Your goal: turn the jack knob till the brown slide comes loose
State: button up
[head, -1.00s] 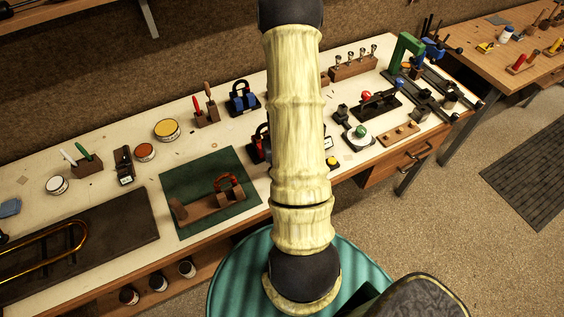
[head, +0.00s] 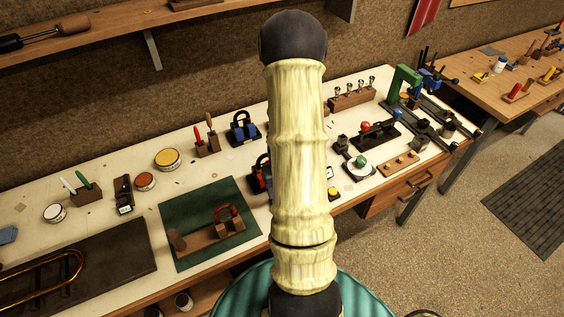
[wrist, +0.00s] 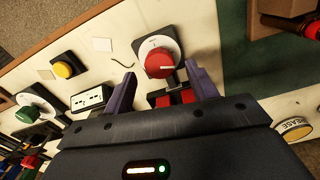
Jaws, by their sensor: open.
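A red knob (wrist: 160,64) with a pale pointer line sits on a round white dial plate in the wrist view. My gripper (wrist: 159,72) is open, its two fingers on either side of the knob in the picture, with no contact visible. In the head view my arm hides this knob. A reddish-brown U-shaped slide (head: 228,214) stands in a wooden block on the green mat (head: 180,205). I cannot tell from the frames whether the knob is linked to that slide.
A black fixture with a red ball (head: 366,126) stands at the back right.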

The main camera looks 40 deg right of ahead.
notch_tip(320, 180, up, 15)
jog(key=b, duration=0.1)
dwell(0.4)
jog(key=shift+a, duration=0.15)
jog(key=s+a+n+t, duration=0.1)
jog(key=a+n, duration=0.3)
jog(key=a, duration=1.8)
jog(key=shift+s+r+t, duration=0.3)
jog(key=shift+s+t, duration=0.05)
jog(key=shift+t, duration=0.45)
jog(key=shift+d, duration=0.1)
jog(key=shift+w, duration=0.1)
